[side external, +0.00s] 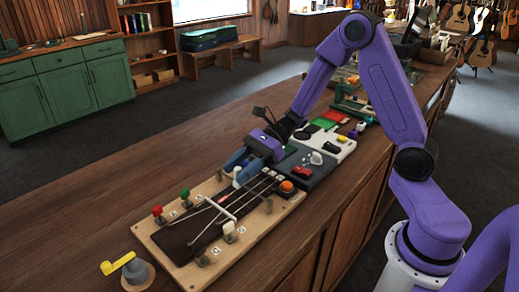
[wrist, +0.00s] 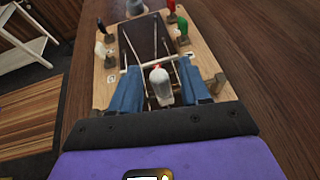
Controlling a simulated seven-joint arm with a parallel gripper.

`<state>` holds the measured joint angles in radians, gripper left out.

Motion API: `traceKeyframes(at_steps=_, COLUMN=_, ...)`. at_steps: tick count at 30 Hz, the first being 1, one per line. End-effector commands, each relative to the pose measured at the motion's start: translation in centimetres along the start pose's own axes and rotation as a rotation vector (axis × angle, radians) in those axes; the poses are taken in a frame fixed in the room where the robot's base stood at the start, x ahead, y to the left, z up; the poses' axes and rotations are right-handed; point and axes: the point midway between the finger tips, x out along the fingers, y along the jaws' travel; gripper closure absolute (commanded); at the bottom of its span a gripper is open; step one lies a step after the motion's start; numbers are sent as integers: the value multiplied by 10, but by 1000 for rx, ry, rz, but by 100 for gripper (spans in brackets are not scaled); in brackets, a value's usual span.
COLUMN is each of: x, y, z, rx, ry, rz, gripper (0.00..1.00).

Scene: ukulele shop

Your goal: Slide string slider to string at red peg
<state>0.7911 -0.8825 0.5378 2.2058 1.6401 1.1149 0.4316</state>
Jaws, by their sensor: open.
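A wooden board (side external: 262,226) with a dark string panel lies on the counter. Thin strings run along it, and a pale bar (wrist: 150,61) crosses them. A red peg (side external: 157,211) and a green peg (side external: 185,194) stand at its far-left end; the red peg (wrist: 171,6) and green peg (wrist: 183,25) also show in the wrist view. A white peg (side external: 229,229) is on the near side. My gripper (wrist: 158,70) is open, low over the strings. A white knob (wrist: 160,86), apparently the string slider, stands between its blue fingers; contact is unclear.
An orange button (side external: 287,186) is at the board's right end. A dark box with a red button (side external: 301,172) and a white panel (side external: 336,146) stand beyond it. The counter's far side is clear.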

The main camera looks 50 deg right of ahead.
Motion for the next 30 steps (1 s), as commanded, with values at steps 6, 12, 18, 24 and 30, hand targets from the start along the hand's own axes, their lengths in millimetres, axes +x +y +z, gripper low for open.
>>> traceKeyframes(at_steps=6, x=-39, y=-1, z=0, rx=0, ry=0, rz=-7, gripper=54)
traceKeyframes(at_steps=12, x=-82, y=-1, z=0, rx=0, ry=1, rz=-7, gripper=54)
traceKeyframes(at_steps=18, x=-123, y=-1, z=0, rx=-1, ry=1, rz=-7, gripper=54)
traceKeyframes(at_steps=24, x=-153, y=-1, z=0, rx=0, ry=0, rz=-5, gripper=54)
traceKeyframes(at_steps=30, x=-166, y=0, z=0, rx=1, ry=1, rz=-2, gripper=54)
